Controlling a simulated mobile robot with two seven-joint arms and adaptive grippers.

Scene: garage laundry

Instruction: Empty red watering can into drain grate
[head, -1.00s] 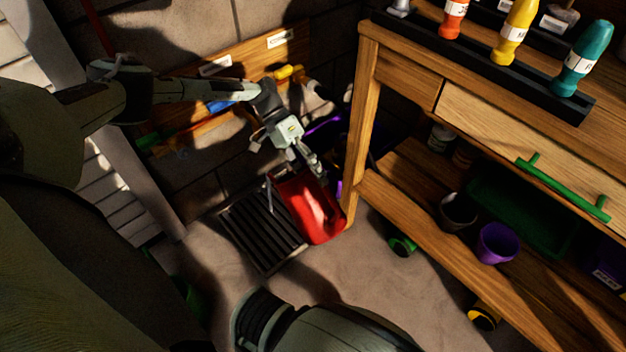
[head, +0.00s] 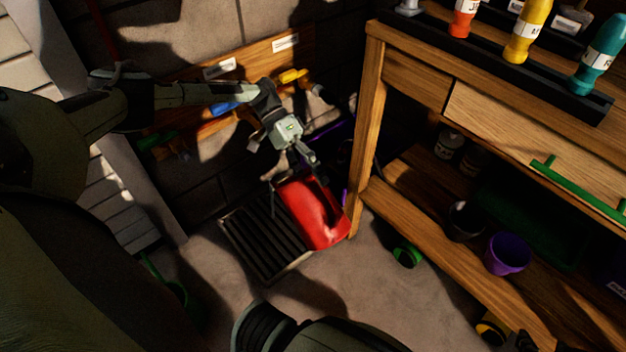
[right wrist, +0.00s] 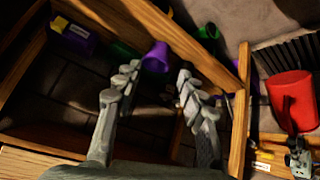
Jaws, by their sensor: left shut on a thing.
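The red watering can (head: 321,222) is beside the workbench leg in the head view, at the right side of the dark slatted drain grate (head: 255,246). It looks tilted; I cannot tell whether it touches the floor or grate. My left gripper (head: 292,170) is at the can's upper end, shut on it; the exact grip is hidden. The right wrist view also shows the can (right wrist: 292,98), the grate (right wrist: 288,56) and my left gripper (right wrist: 302,158). My right gripper (right wrist: 155,94) is open and empty, its fingers apart.
The wooden workbench (head: 372,130) stands close to the can's right, with bottles on top and a purple cup (head: 507,253) on its lower shelf. A tool board (head: 215,70) hangs on the wall behind. The floor (head: 350,285) in front of the grate is mostly clear.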

